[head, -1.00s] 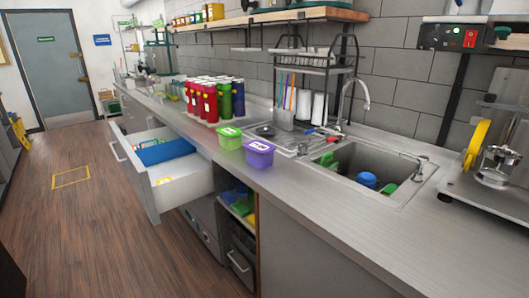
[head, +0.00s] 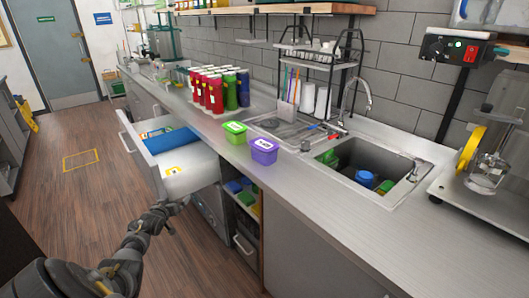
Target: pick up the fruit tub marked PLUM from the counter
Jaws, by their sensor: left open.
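A purple tub (head: 264,151) with a pale label stands on the counter (head: 300,185), near its front edge and left of the sink. A green tub (head: 234,132) with a pale label stands just behind it to the left. The lettering on both labels is too small to read, so I cannot tell which is marked PLUM. My left gripper (head: 178,215) is open and empty. It is below counter height, in front of the open drawer, well to the left of both tubs. My right gripper is not in view.
An open white drawer (head: 190,178) juts out from the counter close to my left gripper. Red, green and blue bottles (head: 213,92) stand behind the tubs. The sink (head: 365,160) lies to the right. The counter in front of the sink is clear.

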